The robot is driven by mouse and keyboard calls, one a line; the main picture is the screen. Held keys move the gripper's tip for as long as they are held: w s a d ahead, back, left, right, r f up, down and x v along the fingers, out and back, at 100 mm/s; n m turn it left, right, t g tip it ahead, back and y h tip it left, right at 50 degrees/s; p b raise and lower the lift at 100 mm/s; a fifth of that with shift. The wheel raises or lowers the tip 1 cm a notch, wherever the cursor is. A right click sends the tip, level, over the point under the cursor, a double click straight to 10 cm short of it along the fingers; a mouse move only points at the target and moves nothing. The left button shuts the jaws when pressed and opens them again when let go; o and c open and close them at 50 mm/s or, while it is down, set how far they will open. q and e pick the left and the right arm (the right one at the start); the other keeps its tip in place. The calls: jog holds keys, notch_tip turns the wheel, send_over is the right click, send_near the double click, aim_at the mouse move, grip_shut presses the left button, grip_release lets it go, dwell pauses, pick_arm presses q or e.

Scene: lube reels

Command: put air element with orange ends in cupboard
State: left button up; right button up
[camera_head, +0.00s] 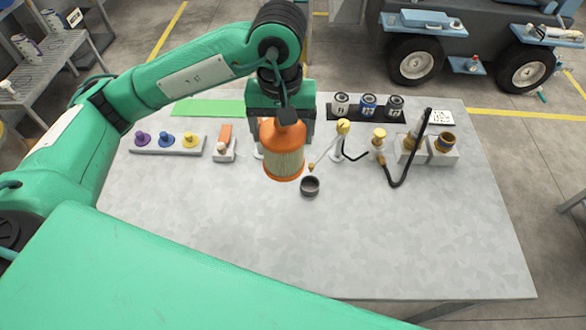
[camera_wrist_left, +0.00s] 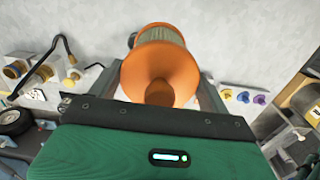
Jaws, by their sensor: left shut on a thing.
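The air element with orange ends (camera_head: 283,163) has a pale pleated middle between two orange caps. It hangs upright above the middle of the grey table. My left gripper (camera_head: 284,124) is shut on its upper orange end. In the left wrist view the element (camera_wrist_left: 160,62) sits between the two fingers, its narrow orange end toward the camera. No cupboard can be identified for certain; a grey shelf unit (camera_head: 43,62) stands at the upper left in the head view. My right gripper is not in view.
The grey table (camera_head: 400,240) is clear at the front.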

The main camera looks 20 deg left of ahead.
pick_arm(q)
notch_tip(320, 180, down, 3)
jog(key=shift+s+r, duration=0.1)
jog(key=shift+s, duration=0.05)
notch_tip(320, 180, down, 6)
jog(key=shift+r+p, duration=0.2)
jog(key=shift+p, duration=0.3)
notch_tip(320, 180, down, 10)
jog(key=p, duration=0.2)
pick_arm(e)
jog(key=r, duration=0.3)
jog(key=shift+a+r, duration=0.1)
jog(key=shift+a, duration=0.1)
pick_arm(q)
jog(key=shift+f, duration=0.1)
jog(key=shift+f, duration=0.15)
jog(key=o, duration=1.3)
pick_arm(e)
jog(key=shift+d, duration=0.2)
